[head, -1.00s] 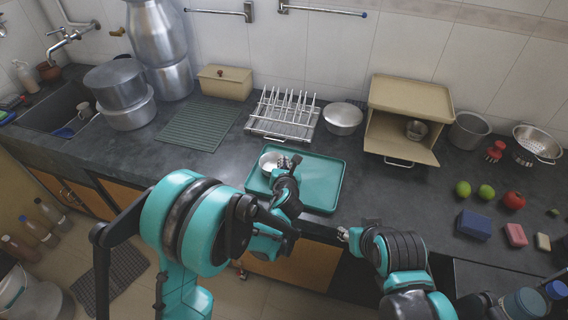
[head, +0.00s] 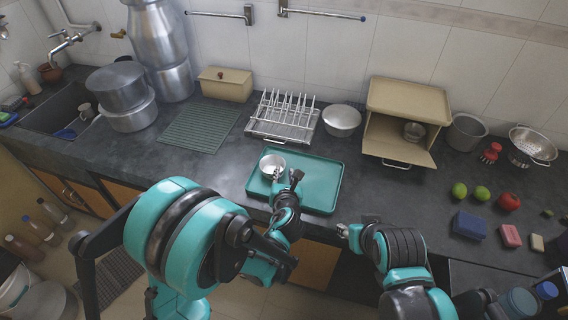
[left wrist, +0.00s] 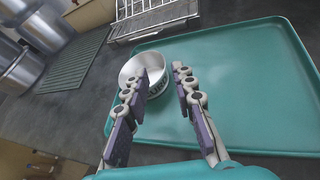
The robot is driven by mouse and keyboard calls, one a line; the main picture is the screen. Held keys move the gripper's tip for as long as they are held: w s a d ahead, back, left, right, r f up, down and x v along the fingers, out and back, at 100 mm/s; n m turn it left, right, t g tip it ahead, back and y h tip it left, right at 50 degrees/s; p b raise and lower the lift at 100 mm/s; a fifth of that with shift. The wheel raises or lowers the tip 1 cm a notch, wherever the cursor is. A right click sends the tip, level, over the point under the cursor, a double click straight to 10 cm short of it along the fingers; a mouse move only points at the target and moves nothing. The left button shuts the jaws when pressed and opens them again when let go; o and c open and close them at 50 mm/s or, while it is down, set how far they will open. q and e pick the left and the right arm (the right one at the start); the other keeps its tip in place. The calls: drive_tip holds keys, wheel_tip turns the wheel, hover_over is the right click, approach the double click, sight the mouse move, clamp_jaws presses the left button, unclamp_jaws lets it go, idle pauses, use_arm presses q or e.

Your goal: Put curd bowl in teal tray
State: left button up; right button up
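The curd bowl (head: 272,162), a small pale metal bowl with dark marks on its side, sits upright at the left end of the teal tray (head: 325,180). My left gripper (head: 286,177) is just in front of the bowl. Its fingers (left wrist: 158,84) are spread, with nothing held between them. My right gripper (head: 343,231) is near the counter's front edge, right of the tray; its fingers are too small to read.
An open beige cabinet (head: 408,95) with a small steel cup inside stands back right. Fruit and sponges lie at right. The tray's middle and right are bare.

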use_arm(q)
drive_tip(key=p+v, duration=0.1)
drive_tip(key=v, duration=0.3)
drive_tip(key=shift+s+r, duration=0.15)
drive_tip(key=shift+s, duration=0.2)
drive_tip(key=s+a+r+n+g+y, duration=0.1)
drive_tip(key=s+a+r+n+g, duration=0.15)
drive_tip(key=a+n, duration=0.7)
drive_tip(key=s+a+r+n+g+y, duration=0.15)
drive_tip(key=s+a+n, duration=0.35)
drive_tip(key=n, duration=0.7)
drive_tip(key=s+a+r+n+g+h, duration=0.1)
drive_tip(key=s+a+n, duration=0.1)
drive_tip(key=s+n, duration=0.3)
drive_tip(key=s+a+r+n+g+h, duration=0.1)
drive_tip(key=s+n, duration=0.5)
drive_tip(key=n, duration=0.6)
drive_tip(key=shift+a+r+g, duration=0.15)
drive_tip(key=shift+a+g, duration=0.15)
drive_tip(key=shift+a, duration=0.6)
drive_tip(key=shift+h, duration=0.25)
